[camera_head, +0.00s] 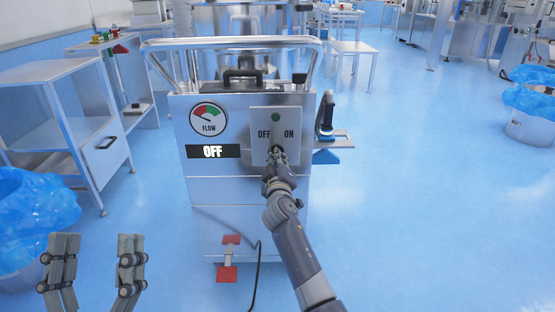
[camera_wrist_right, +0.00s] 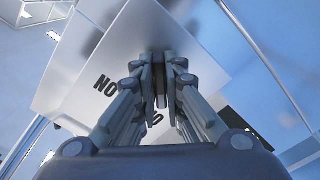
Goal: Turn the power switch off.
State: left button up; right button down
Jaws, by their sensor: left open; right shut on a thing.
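The switch panel (camera_head: 264,119) is a grey plate on the front of a steel machine. My right gripper (camera_head: 276,155) is at the lower middle of this panel. In the right wrist view the fingers (camera_wrist_right: 162,80) are closed around a small dark lever, the power switch (camera_wrist_right: 161,93), mostly hidden between them. A black display (camera_head: 213,151) beside the panel reads OFF. My left gripper (camera_head: 95,262) is open and empty at the lower left.
A flow gauge (camera_head: 208,118) sits above the display. A red foot pedal (camera_head: 227,273) with a black cable is low on the machine. A steel cart (camera_head: 70,150) and a blue-lined bin (camera_head: 30,220) stand at the left.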

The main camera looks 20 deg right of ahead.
dwell(0.4)
jog(key=c, duration=2)
grip_release()
jog(key=shift+o, duration=0.2)
jog(key=shift+s, duration=0.1)
jog(key=v, duration=1.2)
